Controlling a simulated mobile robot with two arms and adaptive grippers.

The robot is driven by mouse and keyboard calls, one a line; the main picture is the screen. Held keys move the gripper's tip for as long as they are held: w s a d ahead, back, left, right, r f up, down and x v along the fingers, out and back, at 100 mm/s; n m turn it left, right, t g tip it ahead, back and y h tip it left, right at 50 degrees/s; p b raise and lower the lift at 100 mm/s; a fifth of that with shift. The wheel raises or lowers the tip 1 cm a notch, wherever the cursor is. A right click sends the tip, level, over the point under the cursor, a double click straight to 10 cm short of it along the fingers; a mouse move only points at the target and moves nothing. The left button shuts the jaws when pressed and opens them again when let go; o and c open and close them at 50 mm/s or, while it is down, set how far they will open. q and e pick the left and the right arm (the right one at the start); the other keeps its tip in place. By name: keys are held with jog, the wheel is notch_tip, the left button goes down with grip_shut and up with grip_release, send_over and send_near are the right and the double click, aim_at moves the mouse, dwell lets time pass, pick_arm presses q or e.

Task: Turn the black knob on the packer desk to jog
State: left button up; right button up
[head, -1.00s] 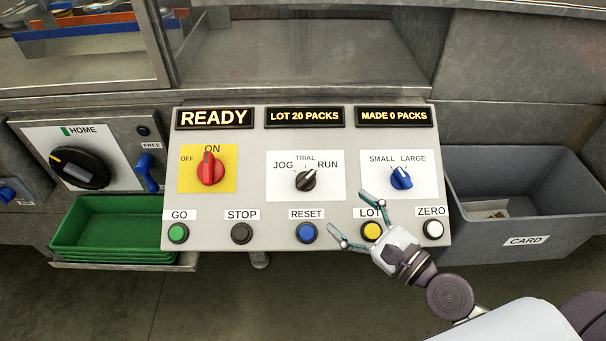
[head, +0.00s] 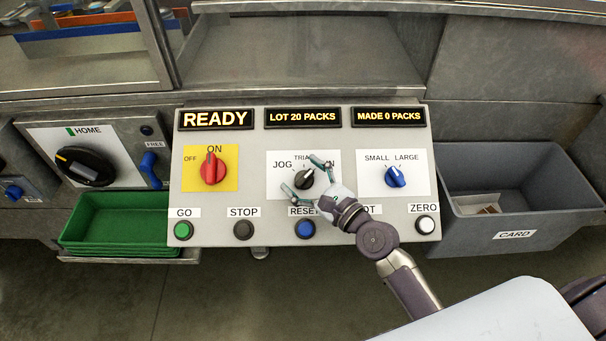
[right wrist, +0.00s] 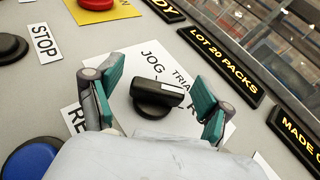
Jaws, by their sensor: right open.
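The black knob (head: 303,181) sits on a white plate on the packer desk (head: 265,180), under the labels JOG, TRIAL and RUN. Its white mark points up and right, to the RUN side. My right gripper (head: 304,175) is open, with one finger on each side of the knob. In the right wrist view the knob (right wrist: 157,96) stands between the open fingers of the gripper (right wrist: 156,98), with a gap on both sides. The RUN label is mostly hidden by a finger. My left gripper is out of view.
A red switch (head: 212,168) is left of the knob and a blue knob (head: 395,177) is right of it. Below is a row of buttons, with the blue RESET button (head: 305,229) nearest; my right arm hides the LOT button. A grey CARD bin (head: 515,235) stands at right.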

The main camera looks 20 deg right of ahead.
jog(key=shift+c, duration=0.2)
jog(key=c, duration=1.1)
jog(key=shift+c, duration=0.2)
